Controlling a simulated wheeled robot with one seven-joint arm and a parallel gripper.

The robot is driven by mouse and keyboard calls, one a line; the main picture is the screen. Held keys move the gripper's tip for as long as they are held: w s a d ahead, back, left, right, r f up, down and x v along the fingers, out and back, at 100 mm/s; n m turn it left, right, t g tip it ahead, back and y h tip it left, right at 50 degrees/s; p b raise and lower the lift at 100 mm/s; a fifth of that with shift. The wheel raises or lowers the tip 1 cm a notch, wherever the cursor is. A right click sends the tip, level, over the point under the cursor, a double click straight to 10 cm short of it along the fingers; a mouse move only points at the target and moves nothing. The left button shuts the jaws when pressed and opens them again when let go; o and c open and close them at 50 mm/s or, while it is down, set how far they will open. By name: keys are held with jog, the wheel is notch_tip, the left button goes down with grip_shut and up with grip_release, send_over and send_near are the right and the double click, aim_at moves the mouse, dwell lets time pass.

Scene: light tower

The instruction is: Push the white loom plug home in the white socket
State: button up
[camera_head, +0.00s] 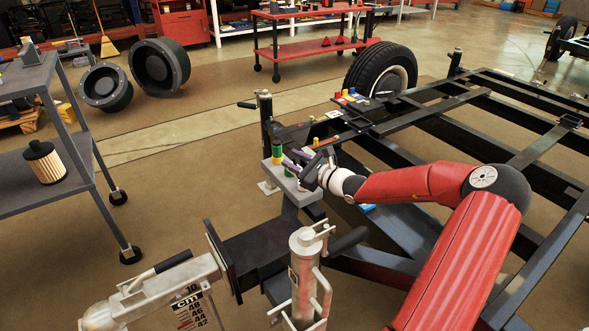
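My gripper (300,164) is at the end of my red arm, low over a grey block (311,195) on the dark trailer frame. Its fingers are small and partly hidden by its own body, so I cannot tell whether they are open or shut. A small white part (289,172) shows just below the fingers at the block; I cannot tell whether it is the white plug or the white socket. A green and yellow part (276,154) stands upright on the block, left of my gripper. Whether the plug is seated is too small to see.
Several coloured parts (349,95) sit on the frame near the wheel (381,70). A dark upright post (265,118) stands behind the block. A silver jack (304,270) and a coupling (160,290) are in front. A grey cart (62,190) is at left.

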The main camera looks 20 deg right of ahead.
jog(key=shift+x, duration=1.2)
grip_shut()
jog(key=shift+r, duration=0.1)
